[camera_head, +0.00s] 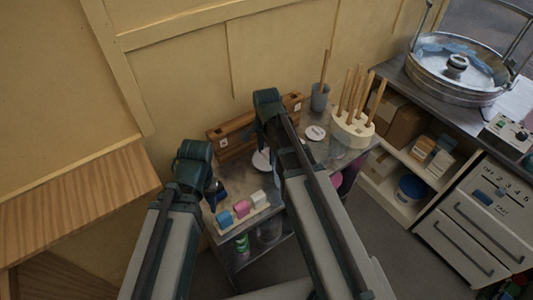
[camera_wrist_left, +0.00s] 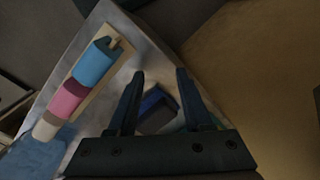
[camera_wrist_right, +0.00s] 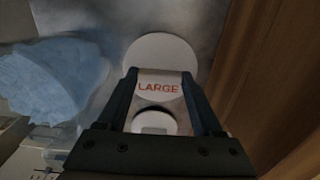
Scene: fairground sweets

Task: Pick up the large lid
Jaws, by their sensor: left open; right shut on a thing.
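The large lid (camera_wrist_right: 158,48) is a pale round disc, marked LARGE in red lettering, in the right wrist view. My right gripper (camera_wrist_right: 159,78) is shut on it, with a finger on each side of the lettered part. A smaller white rounded part shows nearer the camera between the fingers. In the head view a pale disc (camera_head: 261,161) shows beside my right arm, which partly hides it. My left gripper (camera_wrist_left: 157,75) is open above the left end of the metal table, with a dark blue block (camera_wrist_left: 157,107) visible beyond its fingers.
Blue, pink and white rolls (camera_head: 242,208) lie on a board at the table's front left. A wooden rack (camera_head: 232,134) stands at the back. A smaller white lid (camera_head: 316,132), a grey cup (camera_head: 320,97) and a holder with several sticks (camera_head: 352,128) are to the right.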

